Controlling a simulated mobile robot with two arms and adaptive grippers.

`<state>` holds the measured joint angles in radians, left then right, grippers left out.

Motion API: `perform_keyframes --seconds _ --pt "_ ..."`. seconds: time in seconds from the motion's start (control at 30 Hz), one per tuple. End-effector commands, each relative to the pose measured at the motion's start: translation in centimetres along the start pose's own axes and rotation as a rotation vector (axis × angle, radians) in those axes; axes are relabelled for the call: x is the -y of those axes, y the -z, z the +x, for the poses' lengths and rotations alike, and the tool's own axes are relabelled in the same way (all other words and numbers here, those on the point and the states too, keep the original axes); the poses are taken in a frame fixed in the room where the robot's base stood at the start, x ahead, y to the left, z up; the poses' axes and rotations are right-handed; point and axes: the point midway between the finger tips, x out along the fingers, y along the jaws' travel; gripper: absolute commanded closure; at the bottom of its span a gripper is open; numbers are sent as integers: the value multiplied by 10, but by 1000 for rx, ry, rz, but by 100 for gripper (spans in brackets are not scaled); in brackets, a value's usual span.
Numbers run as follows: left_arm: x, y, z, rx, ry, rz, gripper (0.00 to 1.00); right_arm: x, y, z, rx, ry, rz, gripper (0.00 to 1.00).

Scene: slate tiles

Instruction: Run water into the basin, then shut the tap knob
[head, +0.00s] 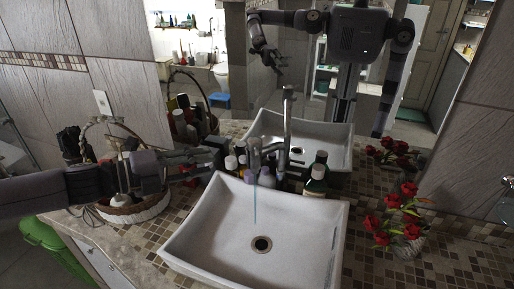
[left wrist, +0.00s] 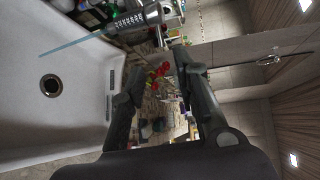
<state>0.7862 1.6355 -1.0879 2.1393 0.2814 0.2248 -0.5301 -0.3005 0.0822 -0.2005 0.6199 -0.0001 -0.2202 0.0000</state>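The white basin (head: 215,235) sits on the mosaic counter, with a dark drain in its floor. The grey tap (head: 287,125) stands at its back edge, and a thin blue stream of water (head: 255,205) falls from the spout into the basin. The stream (left wrist: 75,45) and tap (left wrist: 130,20) also show in the left wrist view, along with the basin (left wrist: 45,125). I cannot clearly make out the knob. My left gripper (head: 217,150) is just left of the tap. Its fingers (left wrist: 158,62) are apart with nothing between them. My right gripper is not directly visible.
Several bottles, one of them green (head: 317,180), crowd the basin's back edge. A wicker basket (head: 140,210) lies beneath my left arm. Red flowers (head: 405,205) stand right of the basin. A mirror behind the counter reflects me and the room.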

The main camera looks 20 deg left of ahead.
Motion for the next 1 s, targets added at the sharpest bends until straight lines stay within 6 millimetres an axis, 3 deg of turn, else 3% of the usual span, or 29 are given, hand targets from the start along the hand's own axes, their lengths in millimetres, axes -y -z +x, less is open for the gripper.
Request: perform_keyframes --seconds 0.03,0.2,0.7,1.0 --pt "7 1 8 -4 5 -2 71 -1 1 -11 0 -1 0 27" --pt "7 1 35 -4 4 0 71 -1 3 -27 0 -1 0 27" --pt "4 1 122 -4 3 -1 71 -1 6 -58 -1 0 1 27" --pt "2 0 146 0 2 1 71 2 7 -64 -2 4 3 27"
